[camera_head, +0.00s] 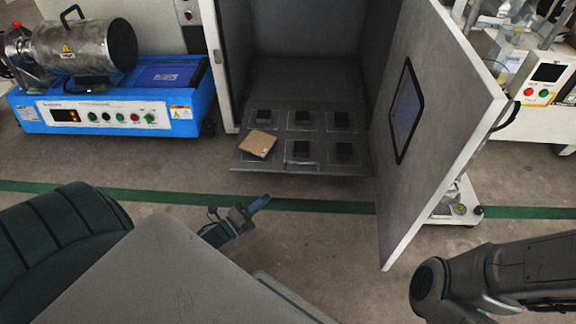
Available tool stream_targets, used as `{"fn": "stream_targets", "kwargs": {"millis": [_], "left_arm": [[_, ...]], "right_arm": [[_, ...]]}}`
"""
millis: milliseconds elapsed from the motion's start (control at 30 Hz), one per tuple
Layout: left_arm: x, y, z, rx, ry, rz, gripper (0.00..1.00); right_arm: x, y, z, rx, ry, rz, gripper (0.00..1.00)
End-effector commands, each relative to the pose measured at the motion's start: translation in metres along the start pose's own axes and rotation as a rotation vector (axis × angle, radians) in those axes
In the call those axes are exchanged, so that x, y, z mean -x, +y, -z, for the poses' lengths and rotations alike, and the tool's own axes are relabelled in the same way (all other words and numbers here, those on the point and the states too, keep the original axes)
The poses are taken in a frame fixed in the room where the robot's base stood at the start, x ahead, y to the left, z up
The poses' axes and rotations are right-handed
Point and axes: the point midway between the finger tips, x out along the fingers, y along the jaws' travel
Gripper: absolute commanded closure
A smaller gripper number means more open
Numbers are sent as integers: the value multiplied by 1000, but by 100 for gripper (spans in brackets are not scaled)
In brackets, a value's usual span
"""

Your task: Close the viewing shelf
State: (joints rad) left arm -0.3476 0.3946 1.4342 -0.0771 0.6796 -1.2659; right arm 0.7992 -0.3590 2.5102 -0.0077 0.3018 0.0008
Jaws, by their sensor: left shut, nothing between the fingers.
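The viewing shelf (306,166) is a grey tray at the bottom of an open cabinet (308,72), and its front part sticks out past the cabinet opening. It carries several dark square pads and a tan tile (257,144) lying askew at its front left. The cabinet door (440,110) stands wide open on the right, with a dark window in it. My left gripper (258,206) is shut and empty, low in front of the shelf and apart from it. My right arm shows at the lower right, but its gripper is out of view.
A blue machine (105,112) with a metal drum stands left of the cabinet. Another white machine (545,95) stands behind the door at right. A green line (330,206) crosses the floor. The floor just in front of the shelf is clear.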

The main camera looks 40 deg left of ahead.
Motion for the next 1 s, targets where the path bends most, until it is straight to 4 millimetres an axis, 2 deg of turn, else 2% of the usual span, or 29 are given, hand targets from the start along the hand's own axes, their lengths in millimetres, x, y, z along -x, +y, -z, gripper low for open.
{"fn": "stream_targets", "kwargs": {"millis": [167,567,733,1000], "left_arm": [[-19,3,0,-6,1,6,100],[-104,4,0,-5,-1,6,100],[-118,3,-19,-6,0,2,100],[-127,0,-28,-3,0,1,100]], "right_arm": [[12,4,6,-1,0,-3,64],[51,15,27,-6,-4,-6,64],[63,19,33,-7,-5,-6,64],[67,20,36,-6,-6,-4,64]]}}
